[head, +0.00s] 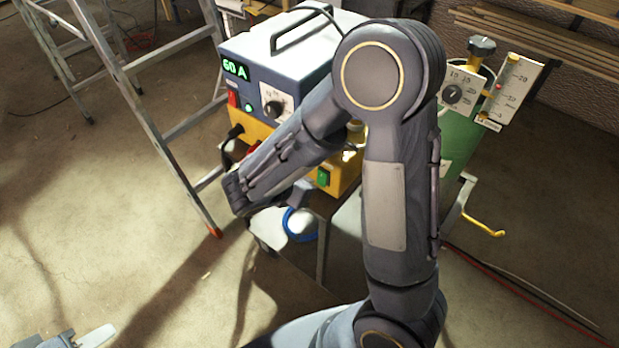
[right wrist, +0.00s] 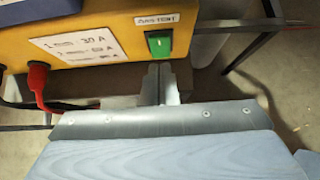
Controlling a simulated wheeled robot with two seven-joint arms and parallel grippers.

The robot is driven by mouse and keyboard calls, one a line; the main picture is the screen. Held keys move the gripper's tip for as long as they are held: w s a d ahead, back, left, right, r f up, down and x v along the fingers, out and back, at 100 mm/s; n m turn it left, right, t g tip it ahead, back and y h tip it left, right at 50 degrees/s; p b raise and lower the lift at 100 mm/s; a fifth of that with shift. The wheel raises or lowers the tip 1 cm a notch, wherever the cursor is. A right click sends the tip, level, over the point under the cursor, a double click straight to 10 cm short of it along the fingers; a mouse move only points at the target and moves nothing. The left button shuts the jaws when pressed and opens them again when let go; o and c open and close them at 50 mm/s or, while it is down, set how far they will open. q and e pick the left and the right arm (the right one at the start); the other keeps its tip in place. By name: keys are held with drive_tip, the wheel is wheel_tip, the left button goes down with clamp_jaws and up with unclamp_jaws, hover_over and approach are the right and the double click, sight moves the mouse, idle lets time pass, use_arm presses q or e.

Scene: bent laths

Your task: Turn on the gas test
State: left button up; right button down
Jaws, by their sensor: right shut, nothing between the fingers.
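The yellow front of the welding machine (head: 262,136) carries a green rocker switch (head: 323,177). In the right wrist view the green switch (right wrist: 159,43) sits beside a small label reading GAS TEST (right wrist: 158,20). My right gripper (right wrist: 160,70) is shut and empty, its fingertips just below the switch in that view. I cannot tell whether they touch it. In the head view my right arm hides much of the machine's front.
A red plug and cable (right wrist: 40,85) stand left of the switch in the wrist view. An aluminium ladder (head: 150,110) stands left of the machine. A green gas cylinder (head: 462,125) with a regulator stands to the right. The floor at left is mostly clear.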

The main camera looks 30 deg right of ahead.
drive_tip(key=d+r+v, duration=0.1)
drive_tip(key=v, duration=0.9)
drive_tip(key=shift+w+r+p, duration=0.2)
drive_tip(key=shift+r+p, duration=0.05)
drive_tip(key=shift+p, duration=0.2)
drive_tip(key=shift+d, duration=0.15)
